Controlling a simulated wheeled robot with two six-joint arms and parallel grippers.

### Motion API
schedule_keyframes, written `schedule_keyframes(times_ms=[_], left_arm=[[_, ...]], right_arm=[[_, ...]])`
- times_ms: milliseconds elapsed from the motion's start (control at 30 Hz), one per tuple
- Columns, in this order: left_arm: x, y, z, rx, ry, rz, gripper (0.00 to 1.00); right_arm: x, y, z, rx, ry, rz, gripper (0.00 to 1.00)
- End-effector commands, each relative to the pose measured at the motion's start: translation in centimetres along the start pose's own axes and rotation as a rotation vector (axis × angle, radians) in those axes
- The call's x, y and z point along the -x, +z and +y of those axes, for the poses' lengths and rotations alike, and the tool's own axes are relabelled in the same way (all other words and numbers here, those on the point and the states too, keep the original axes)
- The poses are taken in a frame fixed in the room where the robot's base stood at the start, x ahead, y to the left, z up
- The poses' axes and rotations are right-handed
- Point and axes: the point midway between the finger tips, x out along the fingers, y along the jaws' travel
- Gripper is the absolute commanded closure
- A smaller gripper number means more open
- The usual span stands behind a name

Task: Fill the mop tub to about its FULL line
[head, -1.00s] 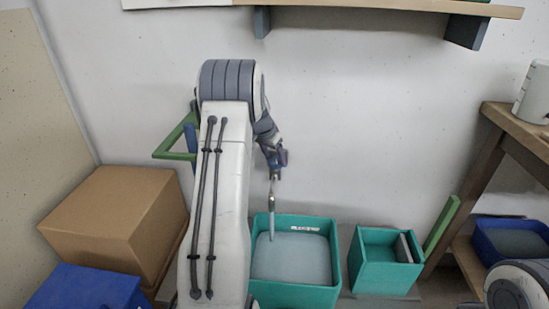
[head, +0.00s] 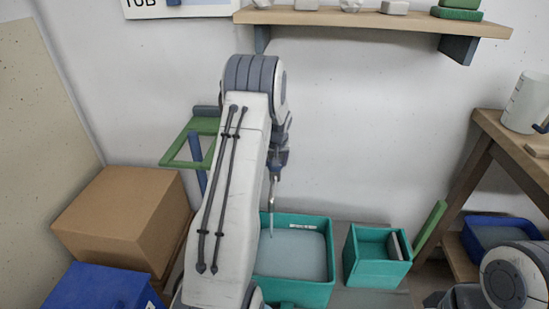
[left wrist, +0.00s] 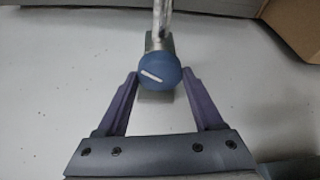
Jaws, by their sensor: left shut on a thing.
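The teal mop tub (head: 330,262) stands on the floor against the wall, holding grey-blue liquid (head: 293,254). A small white mark (head: 303,227) is on its inner back wall, above the liquid; its lettering is too small to read. A metal spout (head: 272,192) hangs over the tub's left part, with a thin pale line below it; I cannot tell whether it is running water. My left gripper (head: 277,160) is at the tap above the tub. In the left wrist view its purple fingers (left wrist: 160,85) are shut on the round blue tap knob (left wrist: 158,72), which has a white bar.
A smaller teal bin (head: 376,270) stands right of the tub. A cardboard box (head: 120,215) and blue bin (head: 95,290) are at left, near a green frame (head: 185,145). A wooden bench (head: 500,125) holds a white jug (head: 525,103). A shelf (head: 370,20) is above.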

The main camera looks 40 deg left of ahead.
Motion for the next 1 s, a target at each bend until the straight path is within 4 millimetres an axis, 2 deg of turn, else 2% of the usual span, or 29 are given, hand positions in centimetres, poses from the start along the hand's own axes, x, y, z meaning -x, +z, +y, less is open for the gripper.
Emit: schedule_keyframes(times_ms=[200, 400, 700, 1000], left_arm=[[-0.5, 0.2, 0.2, 0.188, -0.080, 0.000, 0.87], [-0.4, 0.2, 0.2, 0.347, -0.146, -0.002, 0.87], [-0.2, 0.1, 0.3, 0.513, -0.214, -0.004, 0.87], [-0.1, 0.1, 0.3, 0.580, -0.241, -0.005, 0.87]], right_arm=[[-2.7, 0.2, 0.2, 0.000, 0.000, -0.001, 1.00], [-4.2, 0.2, 0.3, 0.000, 0.000, -0.001, 1.00], [-5.0, 0.3, 0.4, 0.000, 0.000, 0.000, 1.00], [-5.3, 0.3, 0.4, 0.000, 0.000, 0.000, 1.00]])
